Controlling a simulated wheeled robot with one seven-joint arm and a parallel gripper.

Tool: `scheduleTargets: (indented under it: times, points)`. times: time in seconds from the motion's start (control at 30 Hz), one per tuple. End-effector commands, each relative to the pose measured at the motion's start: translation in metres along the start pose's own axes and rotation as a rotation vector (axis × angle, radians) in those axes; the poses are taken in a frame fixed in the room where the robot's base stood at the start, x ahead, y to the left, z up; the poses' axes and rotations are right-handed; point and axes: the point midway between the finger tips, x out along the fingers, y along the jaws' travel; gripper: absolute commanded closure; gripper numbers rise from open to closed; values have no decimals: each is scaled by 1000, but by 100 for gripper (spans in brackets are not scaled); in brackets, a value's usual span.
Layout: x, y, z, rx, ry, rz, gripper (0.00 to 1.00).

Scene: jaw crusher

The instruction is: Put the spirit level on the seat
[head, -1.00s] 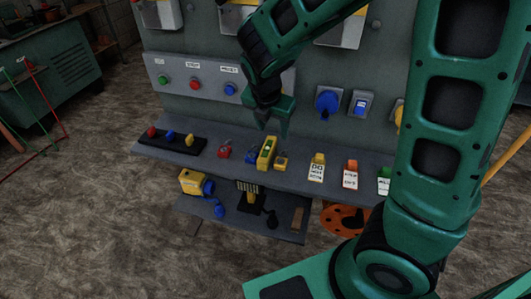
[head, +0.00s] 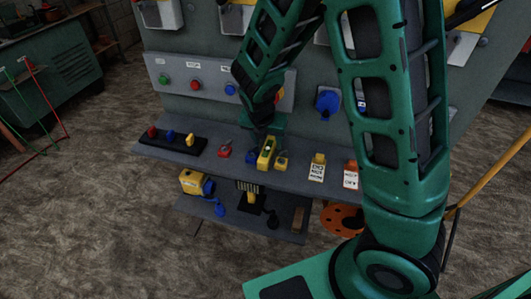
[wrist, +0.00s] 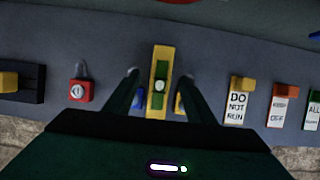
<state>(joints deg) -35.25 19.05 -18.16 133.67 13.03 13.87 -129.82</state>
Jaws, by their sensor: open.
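The spirit level (head: 266,153) is a yellow bar with a green vial, lying on the upper grey shelf. In the wrist view the level (wrist: 160,62) lies lengthwise between the two dark fingers of my gripper (wrist: 159,88). The fingers are open, one on each side of it, with gaps visible. In the head view my gripper (head: 264,129) is low over the far end of the level. I cannot tell for sure which part is the seat; a small brown plate (head: 298,219) lies on the lower shelf.
A blue padlock (head: 252,157) and a yellow padlock (head: 281,161) sit close on either side of the level. A red padlock (head: 225,152) is farther left, tags (head: 317,168) to the right. The lower shelf (head: 238,226) holds a yellow device (head: 195,183).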

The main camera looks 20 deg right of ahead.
Motion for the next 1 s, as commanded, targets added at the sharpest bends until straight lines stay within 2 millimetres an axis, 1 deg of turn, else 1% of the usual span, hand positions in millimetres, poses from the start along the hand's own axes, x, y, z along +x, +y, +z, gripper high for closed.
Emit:
scheduleTargets:
  times: [0.03, 0.1, 0.23, 0.97, 1.0]
  points:
    - [7, -1, 0, -1, 2, -3, 50]
    - [14, 0, 0, 0, 1, -2, 50]
    - [22, 0, 0, 1, 1, -1, 50]
    - [27, 0, -1, 1, 1, 0, 50]
    - [26, 0, -1, 1, 1, 0, 57]
